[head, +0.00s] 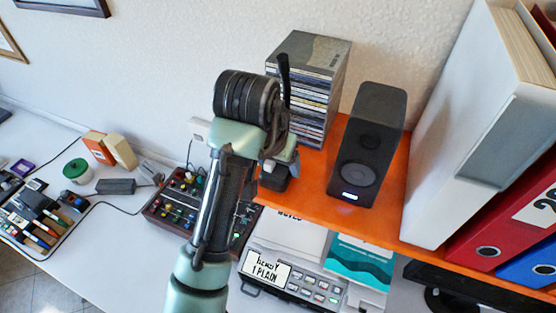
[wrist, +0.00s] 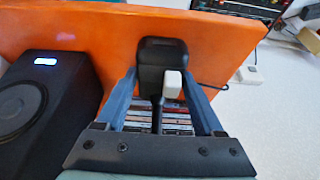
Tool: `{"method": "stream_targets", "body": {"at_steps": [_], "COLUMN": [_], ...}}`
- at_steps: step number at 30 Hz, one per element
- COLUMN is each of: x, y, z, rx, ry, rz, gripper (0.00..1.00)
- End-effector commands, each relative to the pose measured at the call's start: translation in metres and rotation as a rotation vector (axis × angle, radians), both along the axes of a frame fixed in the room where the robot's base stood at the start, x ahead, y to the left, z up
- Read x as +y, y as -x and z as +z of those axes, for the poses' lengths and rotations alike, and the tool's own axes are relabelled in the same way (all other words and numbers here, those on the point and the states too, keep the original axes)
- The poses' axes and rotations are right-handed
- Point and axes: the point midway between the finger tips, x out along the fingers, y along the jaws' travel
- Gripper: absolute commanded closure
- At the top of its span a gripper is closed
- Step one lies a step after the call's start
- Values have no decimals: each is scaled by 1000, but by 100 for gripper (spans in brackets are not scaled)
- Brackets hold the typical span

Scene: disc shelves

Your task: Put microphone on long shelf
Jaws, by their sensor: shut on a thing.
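The black microphone has a base (head: 275,180) and a thin upright stem with a dark tip (head: 284,70). In the wrist view its base (wrist: 162,55), with a white button, shows between the fingers. My gripper (head: 280,158) is shut on the microphone; its fingers also show in the wrist view (wrist: 164,90). The base is at the left end of the orange long shelf (head: 310,206), which also shows in the wrist view (wrist: 105,35). I cannot tell whether the base touches the shelf. My arm and gripper hide part of the microphone.
On the shelf, a CD stack (head: 310,85) stands behind my gripper and a black speaker (head: 368,145) to its right. Large binders (head: 470,130) fill the right side. Below are a mixer (head: 180,205) and a labelled device (head: 290,277) on the white desk (head: 110,255).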

Motion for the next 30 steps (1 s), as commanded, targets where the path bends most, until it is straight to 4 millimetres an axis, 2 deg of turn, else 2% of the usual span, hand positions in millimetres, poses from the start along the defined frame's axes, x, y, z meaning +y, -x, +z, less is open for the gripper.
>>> {"method": "stream_targets", "body": {"at_steps": [1, 6, 17, 22, 24, 30], "x": [0, 0, 0, 4, 8, 15], "y": [0, 0, 0, 9, 14, 30], "z": [-2, -1, 4, 26, 46, 88], "rx": [0, 0, -1, -6, -6, -5], "ry": [1, 1, 0, 0, -2, -4], "rz": [0, 0, 0, 0, 2, 4], "gripper": [29, 1, 1, 1, 1, 1]}}
